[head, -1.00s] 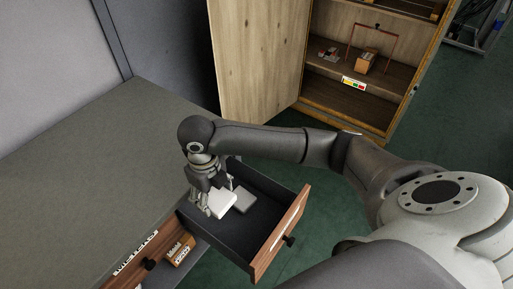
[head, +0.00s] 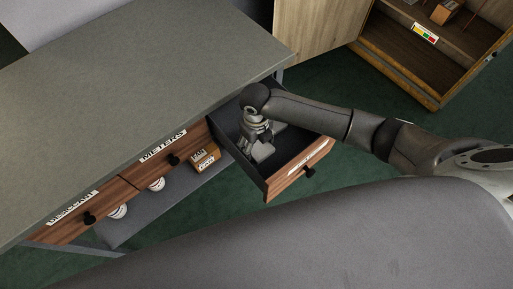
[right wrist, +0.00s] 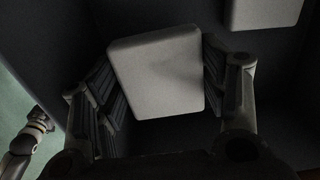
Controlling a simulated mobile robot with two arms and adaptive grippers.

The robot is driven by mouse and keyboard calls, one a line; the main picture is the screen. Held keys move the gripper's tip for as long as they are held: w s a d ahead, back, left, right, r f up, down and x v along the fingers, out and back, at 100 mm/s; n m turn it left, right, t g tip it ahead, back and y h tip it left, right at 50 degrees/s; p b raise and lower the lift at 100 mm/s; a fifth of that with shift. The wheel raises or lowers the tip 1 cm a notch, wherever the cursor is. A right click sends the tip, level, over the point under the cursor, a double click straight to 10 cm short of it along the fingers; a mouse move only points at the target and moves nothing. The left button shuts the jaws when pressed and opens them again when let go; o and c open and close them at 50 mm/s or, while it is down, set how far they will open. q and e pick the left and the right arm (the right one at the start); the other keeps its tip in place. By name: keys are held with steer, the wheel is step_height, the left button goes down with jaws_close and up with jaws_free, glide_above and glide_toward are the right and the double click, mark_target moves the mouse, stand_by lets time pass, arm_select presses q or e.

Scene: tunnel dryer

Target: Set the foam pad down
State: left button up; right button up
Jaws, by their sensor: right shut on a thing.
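The foam pad (right wrist: 158,72) is a pale, flat block with rounded corners. In the right wrist view it sits between the two fingers of my right gripper (right wrist: 157,84), which is shut on it. In the head view my right gripper (head: 257,146) reaches down inside the open drawer (head: 298,148), with the pad (head: 263,153) small and partly hidden at its fingers. I cannot tell whether the pad touches the drawer floor. A second pale pad (right wrist: 265,12) lies near the top of the right wrist view, apart from the held one.
The drawer's dark walls and wooden front surround my right gripper closely. The grey worktop (head: 130,95) lies to the left. Below it are the METERS drawer front (head: 160,158) and a shelf with a labelled box (head: 206,157). A wooden cabinet (head: 400,60) stands open behind.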

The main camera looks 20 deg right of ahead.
mark_target(257, 149)
steer(key=shift+f, duration=2.1)
steer(key=shift+f+b, duration=0.15)
steer(key=shift+b, duration=0.15)
steer(key=o, duration=0.5)
steer(key=shift+o, duration=0.2)
steer(key=shift+r, duration=0.3)
step_height(257, 149, up, 12)
steer(key=shift+f+p, duration=0.1)
steer(key=shift+p, duration=0.5)
